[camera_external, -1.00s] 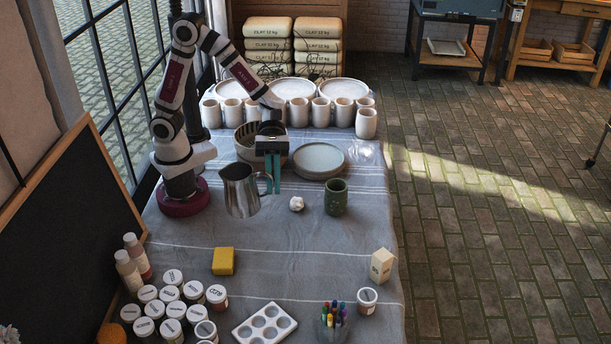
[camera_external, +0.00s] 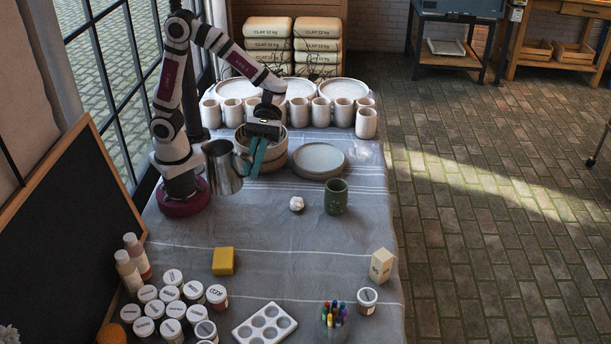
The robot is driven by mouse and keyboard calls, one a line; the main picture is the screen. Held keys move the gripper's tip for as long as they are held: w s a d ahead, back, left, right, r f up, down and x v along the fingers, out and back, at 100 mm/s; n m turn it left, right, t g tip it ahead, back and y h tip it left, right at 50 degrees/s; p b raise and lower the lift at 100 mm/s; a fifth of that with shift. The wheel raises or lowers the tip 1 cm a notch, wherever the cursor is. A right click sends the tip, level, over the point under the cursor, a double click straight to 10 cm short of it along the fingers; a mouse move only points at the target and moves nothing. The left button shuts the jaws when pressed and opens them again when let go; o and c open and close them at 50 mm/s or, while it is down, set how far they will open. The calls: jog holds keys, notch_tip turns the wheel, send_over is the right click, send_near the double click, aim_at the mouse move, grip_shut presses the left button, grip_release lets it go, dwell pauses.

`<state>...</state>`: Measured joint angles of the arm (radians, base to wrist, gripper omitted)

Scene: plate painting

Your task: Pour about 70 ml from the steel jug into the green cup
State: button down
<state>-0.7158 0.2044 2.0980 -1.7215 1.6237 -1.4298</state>
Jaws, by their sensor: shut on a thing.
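The steel jug (camera_external: 222,168) is held off the table at the left, with its mouth up and a slight tilt. My gripper (camera_external: 255,168) is shut on the jug's handle at its right side. The green cup (camera_external: 336,197) stands upright on the grey cloth, to the right of the jug and apart from it. The insides of the jug and the cup cannot be made out.
A round basin (camera_external: 270,155) stands behind my gripper, with a grey plate (camera_external: 318,160) to its right. A crumpled white lump (camera_external: 296,203) lies left of the cup. A yellow sponge (camera_external: 223,261), paint jars (camera_external: 172,300) and a small carton (camera_external: 381,266) are in front.

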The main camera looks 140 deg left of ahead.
aim_at(237, 171)
jog(key=s+f+m+g, duration=0.1)
jog(key=s+d+f+m+g+h, duration=0.1)
jog(key=s, duration=0.1)
jog(key=s+f+m+g+h, duration=0.1)
jog(key=g, duration=0.1)
jog(key=shift+s+d+f+m, duration=0.2)
jog(key=shift+d+m, duration=0.2)
jog(key=s+a+f+m+g+y, duration=0.3)
jog(key=s+m+g+y, duration=0.1)
jog(key=s+m+g, duration=0.4)
jog(key=s+a+f+m+g+y, duration=0.2)
jog(key=s+a+m+g+y, duration=0.1)
jog(key=s+m+g, duration=0.55)
jog(key=s+a+r+m+y, duration=0.3)
jog(key=a+r+m+y, duration=0.1)
jog(key=a+m+y, duration=0.8)
jog(key=w+a+r+m+t+y, duration=0.3)
jog(key=a+r+m+t+y, duration=0.25)
jog(key=r+m+t, duration=0.2)
notch_tip(237, 171, down, 23)
jog(key=d+n, duration=0.1)
jog(key=shift+y, duration=0.45)
